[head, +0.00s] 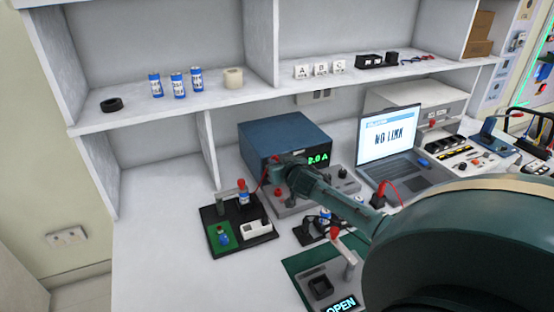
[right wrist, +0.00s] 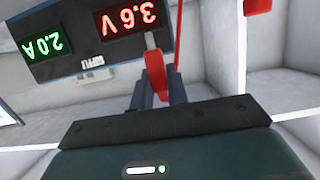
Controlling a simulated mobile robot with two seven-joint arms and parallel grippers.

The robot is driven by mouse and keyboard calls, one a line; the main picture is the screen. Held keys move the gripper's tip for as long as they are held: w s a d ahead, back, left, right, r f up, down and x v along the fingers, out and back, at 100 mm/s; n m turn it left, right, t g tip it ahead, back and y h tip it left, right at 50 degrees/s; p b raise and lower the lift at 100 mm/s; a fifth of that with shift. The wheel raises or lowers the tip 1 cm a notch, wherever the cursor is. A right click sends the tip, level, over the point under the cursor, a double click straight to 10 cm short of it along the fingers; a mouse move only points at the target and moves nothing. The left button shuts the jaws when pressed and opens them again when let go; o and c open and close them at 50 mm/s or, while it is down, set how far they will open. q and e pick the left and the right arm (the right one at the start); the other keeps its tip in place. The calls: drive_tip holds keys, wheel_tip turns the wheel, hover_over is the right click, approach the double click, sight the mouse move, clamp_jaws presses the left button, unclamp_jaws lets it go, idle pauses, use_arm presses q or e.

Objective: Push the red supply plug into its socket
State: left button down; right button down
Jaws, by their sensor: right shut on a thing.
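The red supply plug (right wrist: 156,75) is held between the dark fingers of my right gripper (right wrist: 158,98) in the right wrist view. A short grey pin sticks out of the plug toward the front of the power supply (right wrist: 85,35). A red cable (right wrist: 178,25) runs past the plug. In the head view my right gripper (head: 275,173) is at the front of the blue power supply (head: 285,135) and hides part of it. The socket is hidden or not clear, and I cannot tell whether the pin touches it. My left gripper is not in view.
A black tray (head: 262,237) with small parts stands left of my right arm. A laptop (head: 390,145) reading "NO LINK" stands to the right. A device reading "OPEN" (head: 341,304) sits on a green mat in front. The bench at left is clear.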

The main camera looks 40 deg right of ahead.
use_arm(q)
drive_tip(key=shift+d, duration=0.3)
use_arm(e)
drive_tip(key=shift+w+d+f, duration=0.1)
drive_tip(key=shift+w+d, duration=0.25)
drive_tip(key=shift+d, duration=0.2)
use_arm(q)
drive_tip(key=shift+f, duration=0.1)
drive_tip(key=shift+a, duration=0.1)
